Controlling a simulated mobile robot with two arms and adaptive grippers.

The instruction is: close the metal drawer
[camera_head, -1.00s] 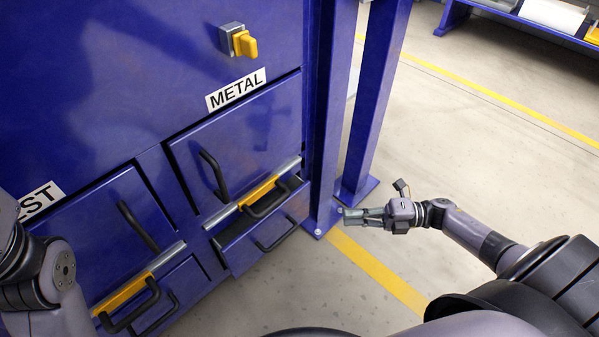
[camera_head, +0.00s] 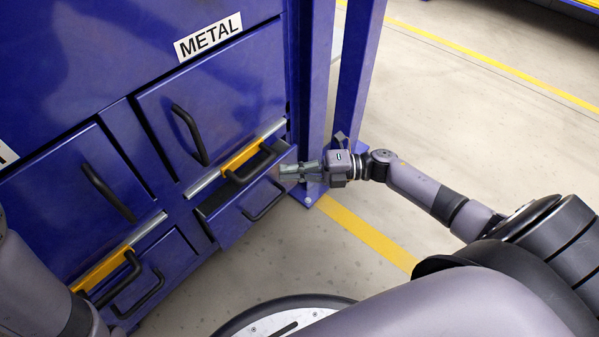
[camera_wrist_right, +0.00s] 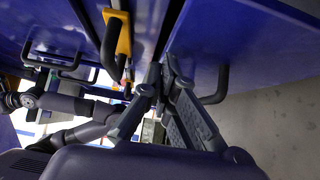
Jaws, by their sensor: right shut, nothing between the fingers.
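The metal drawer (camera_head: 230,222) is the low blue drawer under the METAL label (camera_head: 208,37). It stands partly pulled out, with a dark gap behind the top of its front. Its black handle (camera_head: 266,204) is on the front. My right gripper (camera_head: 284,172) is shut and empty at the right upper end of the drawer; I cannot tell whether it touches. In the right wrist view its fingers (camera_wrist_right: 166,78) lie by the blue drawer front (camera_wrist_right: 250,40), partly covering the black handle (camera_wrist_right: 216,90). My left arm shows at the left edge, but its gripper is out of view.
A yellow latch with a black handle (camera_head: 243,160) sits on the rail just above the drawer. A blue post (camera_head: 318,100) stands right beside the cabinet, close to my right gripper. A similar drawer (camera_head: 155,275) is at the lower left. Floor to the right is clear.

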